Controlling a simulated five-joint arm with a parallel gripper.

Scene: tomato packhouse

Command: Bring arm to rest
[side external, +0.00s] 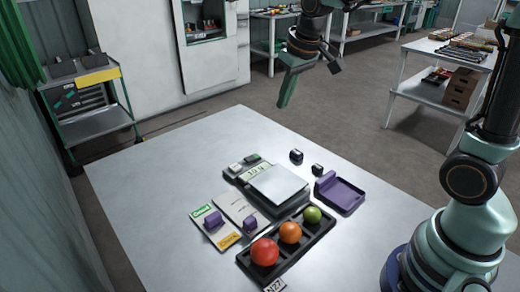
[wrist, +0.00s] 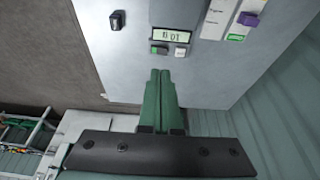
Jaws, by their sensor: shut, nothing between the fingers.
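My gripper (side external: 284,102) is raised well above the far part of the table, its green fingers pointing down, clear of everything. In the wrist view my gripper (wrist: 160,72) shows its two green fingers together with nothing between them. The grey table (side external: 150,190) lies below and in front of my arm.
A scale (side external: 278,184) with a lit display sits mid-table. A black tray (side external: 322,233) holds a red (side external: 265,251), an orange (side external: 290,232) and a green tomato (side external: 312,214). A purple tray (side external: 342,193), cards with purple blocks and two small dark objects are nearby. The table's left side is clear.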

